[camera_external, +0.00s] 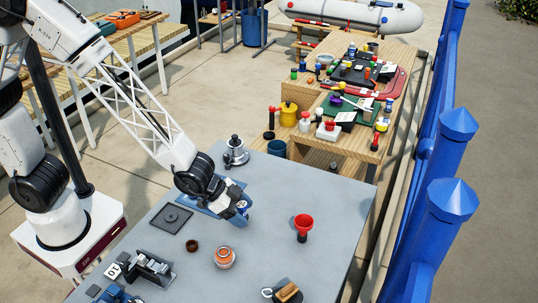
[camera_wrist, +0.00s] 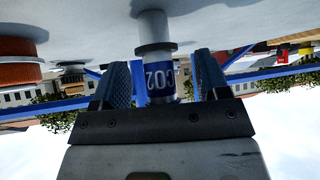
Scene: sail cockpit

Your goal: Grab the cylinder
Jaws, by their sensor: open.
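The cylinder is a small blue and white canister with a CO2 label (camera_wrist: 160,78); in the external view it shows only partly, at the end of my gripper (camera_external: 243,206). It stands on the grey table (camera_external: 262,200). In the wrist view the picture is upside down, with the table at the top. My gripper (camera_wrist: 163,62) is open, with one dark finger on each side of the cylinder. The cylinder sits between the fingers, with a visible gap on at least the right side. Its lower end in the picture is hidden by the gripper body.
An orange round item (camera_external: 225,258) and a small brown bowl (camera_external: 192,246) are nearer the front. A black square plate (camera_external: 171,217) lies left, and a silver winch (camera_external: 235,150) stands behind. Table right of my gripper is clear up to the funnel.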

